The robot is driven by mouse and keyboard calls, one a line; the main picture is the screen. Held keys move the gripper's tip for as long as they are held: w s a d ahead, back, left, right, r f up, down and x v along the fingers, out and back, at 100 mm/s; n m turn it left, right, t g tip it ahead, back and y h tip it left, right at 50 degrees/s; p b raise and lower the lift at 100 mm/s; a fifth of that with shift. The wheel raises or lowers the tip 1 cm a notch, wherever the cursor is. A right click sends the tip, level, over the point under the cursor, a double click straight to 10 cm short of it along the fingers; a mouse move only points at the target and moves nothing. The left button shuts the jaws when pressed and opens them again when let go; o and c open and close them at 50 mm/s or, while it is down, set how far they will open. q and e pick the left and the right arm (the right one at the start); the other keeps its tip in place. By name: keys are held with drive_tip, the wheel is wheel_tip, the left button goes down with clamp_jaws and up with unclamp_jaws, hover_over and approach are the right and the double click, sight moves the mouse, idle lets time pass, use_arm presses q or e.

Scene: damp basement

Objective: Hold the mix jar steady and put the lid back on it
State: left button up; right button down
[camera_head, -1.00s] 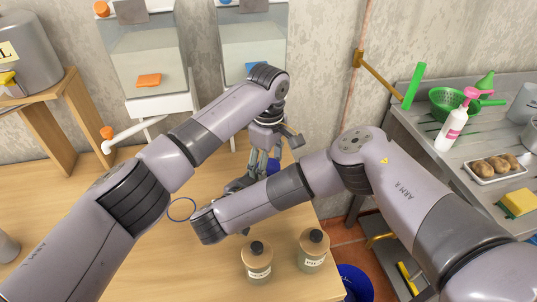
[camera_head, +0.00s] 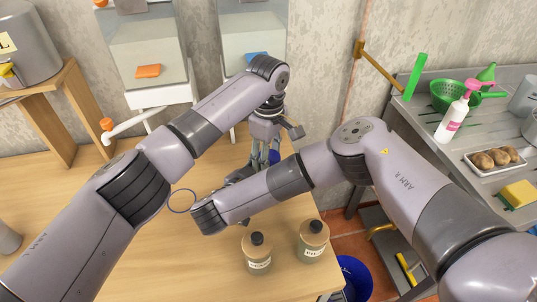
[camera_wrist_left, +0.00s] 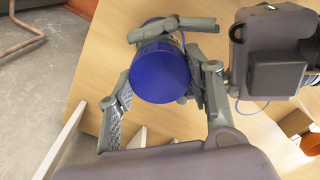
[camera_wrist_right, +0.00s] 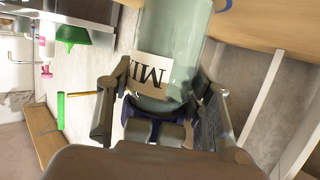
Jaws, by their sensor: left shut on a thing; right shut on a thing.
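The mix jar (camera_wrist_right: 172,30) is pale green glass with a white label, partly readable as "MI", in the right wrist view. My right gripper (camera_wrist_right: 160,112) is shut around it. The blue round lid (camera_wrist_left: 160,76) faces the camera in the left wrist view, between the fingers of my left gripper (camera_wrist_left: 165,100), which is shut on it. Fingers of my right gripper show close behind the lid. In the head view the left gripper (camera_head: 264,157) is low over the table, and my right forearm hides most of the jar. I cannot tell whether the lid is seated.
Two labelled jars with black knobs (camera_head: 257,255) (camera_head: 313,242) stand at the table's front. A thin blue ring (camera_head: 182,201) lies left of my right wrist. A metal bench (camera_head: 460,135) with a pink-topped bottle is at the right.

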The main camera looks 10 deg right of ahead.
use_arm(q)
drive_tip(key=o, duration=1.2)
drive_tip(key=shift+c, duration=0.2)
drive_tip(key=shift+r, duration=2.25)
drive_tip(key=shift+r, duration=1.8)
drive_tip(key=shift+c, duration=0.2)
drive_tip(key=shift+f, duration=0.15)
drive_tip(key=shift+f, duration=3.9)
